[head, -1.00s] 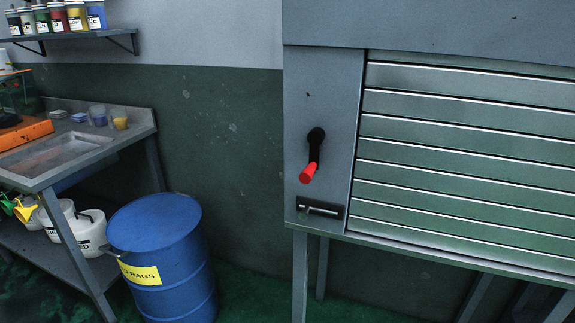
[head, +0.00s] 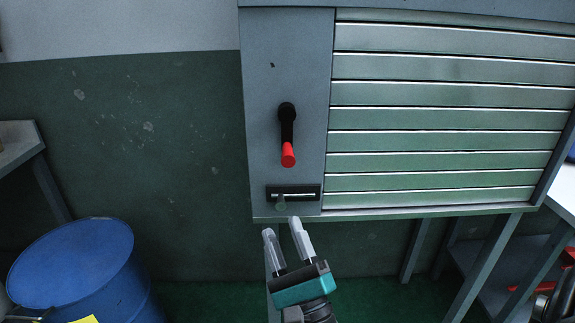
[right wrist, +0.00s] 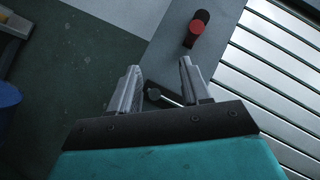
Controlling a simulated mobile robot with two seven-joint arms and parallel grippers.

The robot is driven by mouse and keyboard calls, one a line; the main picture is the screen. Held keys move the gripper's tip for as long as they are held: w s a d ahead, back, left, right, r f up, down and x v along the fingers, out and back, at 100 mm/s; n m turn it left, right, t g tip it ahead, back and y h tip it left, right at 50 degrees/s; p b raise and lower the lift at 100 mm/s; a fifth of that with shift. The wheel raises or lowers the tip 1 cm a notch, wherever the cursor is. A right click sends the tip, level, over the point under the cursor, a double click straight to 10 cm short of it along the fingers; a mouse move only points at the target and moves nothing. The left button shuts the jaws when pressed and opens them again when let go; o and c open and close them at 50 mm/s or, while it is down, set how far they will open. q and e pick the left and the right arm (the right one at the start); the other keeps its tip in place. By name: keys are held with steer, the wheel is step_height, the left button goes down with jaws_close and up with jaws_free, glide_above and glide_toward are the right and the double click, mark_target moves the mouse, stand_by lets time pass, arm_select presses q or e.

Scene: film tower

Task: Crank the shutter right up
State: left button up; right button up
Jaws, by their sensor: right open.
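The slatted metal shutter (head: 440,120) fills the right part of the head view, and its slats reach down to the bottom ledge. On the grey panel to its left is a black crank (head: 287,122) with a red handle (head: 288,155) hanging straight down. My right gripper (head: 281,226) is open and empty, below the panel. My left gripper is not in view.
A blue drum (head: 80,265) stands at the lower left, with a bench corner (head: 18,142) behind it. A shelf unit with red items (head: 525,285) stands at the lower right. The wall (head: 150,150) left of the panel is bare.

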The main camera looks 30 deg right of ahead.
mark_target(288, 155)
steer(key=w+d+r+m+h, duration=0.2)
steer(key=r, duration=0.1)
steer(key=w+d+r+m+h+p, duration=0.1)
steer(key=w+r+m, duration=0.2)
steer(key=r, duration=0.1)
steer(key=w+d+r+m+h+p, duration=0.1)
steer(key=w+d+r+m+h, duration=0.1)
steer(key=r+m, duration=0.1)
steer(key=shift+w+d+r+h, duration=0.3)
steer(key=shift+w+d+r, duration=0.1)
steer(key=shift+r, duration=0.15)
jaws_close()
